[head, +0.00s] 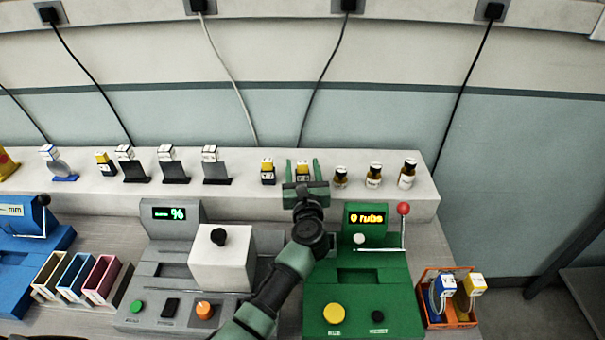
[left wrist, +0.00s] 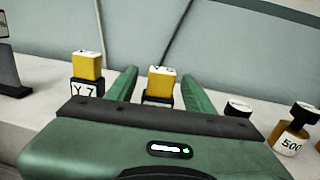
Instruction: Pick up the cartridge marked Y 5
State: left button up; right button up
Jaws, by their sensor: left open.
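A cartridge (head: 303,171) with a yellow upper part and a dark base stands on the white shelf. My left gripper (head: 303,164) is open, with one finger on each side of it. In the left wrist view the same cartridge (left wrist: 160,84) shows between the green fingers. The gripper body hides most of its front label, so I cannot read its mark. To its left stands a similar yellow cartridge (head: 267,171), marked Y 7 in the left wrist view (left wrist: 87,74). Another yellow and dark cartridge (head: 105,163) stands further left. My right gripper is not in view.
Brown bottles (head: 340,178) stand just right of the gripper. Dark stands (head: 216,172) with white-topped pieces are at the left. Below are a grey machine (head: 150,270) and a green machine (head: 395,270). An orange bin (head: 430,317) holds a blue and a yellow piece.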

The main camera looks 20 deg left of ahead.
pick_arm(q)
grip_shut()
